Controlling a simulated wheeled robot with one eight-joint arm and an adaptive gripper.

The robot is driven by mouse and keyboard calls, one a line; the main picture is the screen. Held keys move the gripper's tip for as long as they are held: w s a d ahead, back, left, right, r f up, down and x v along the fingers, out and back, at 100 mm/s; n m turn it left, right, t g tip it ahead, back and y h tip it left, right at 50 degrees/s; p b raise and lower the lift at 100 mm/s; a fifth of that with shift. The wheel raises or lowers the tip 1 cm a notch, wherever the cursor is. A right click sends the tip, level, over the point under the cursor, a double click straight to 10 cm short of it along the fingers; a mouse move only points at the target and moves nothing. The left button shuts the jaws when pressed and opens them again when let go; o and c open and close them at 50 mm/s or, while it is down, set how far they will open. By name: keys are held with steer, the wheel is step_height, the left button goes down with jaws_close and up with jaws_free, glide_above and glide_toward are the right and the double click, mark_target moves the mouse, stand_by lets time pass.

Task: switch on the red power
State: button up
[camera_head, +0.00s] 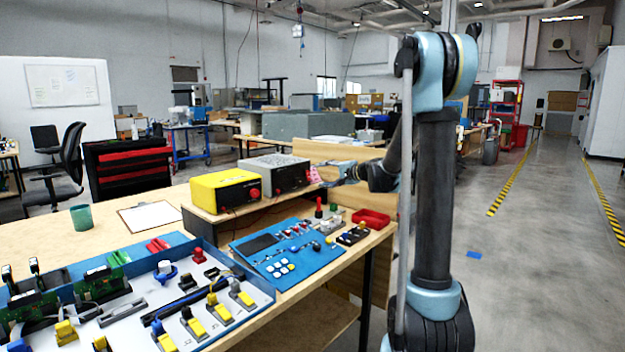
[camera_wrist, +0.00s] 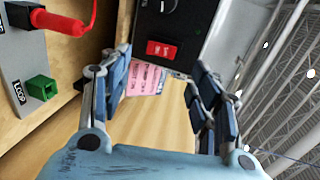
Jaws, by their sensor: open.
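The red rocker switch (camera_wrist: 161,50) is on a black panel (camera_wrist: 178,22) in the wrist view. It lies straight ahead, between and beyond my gripper's fingertips. My gripper (camera_wrist: 162,72) is open and empty, one finger on each side, and appears apart from the switch. In the head view my gripper (camera_head: 323,173) is at the right end of a grey box with a black front (camera_head: 275,172). The switch cannot be made out there. Whether it is on or off cannot be told.
A pink note (camera_wrist: 145,79) shows behind the fingers. A red plug (camera_wrist: 62,20) and green socket (camera_wrist: 41,88) are at the wrist view's left. A yellow box (camera_head: 222,187) with a red knob stands beside the grey box. A blue panel (camera_head: 290,262) and red tray (camera_head: 371,217) lie in front.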

mark_target(309, 176)
steer(key=x, duration=0.7)
steer(key=c, duration=1)
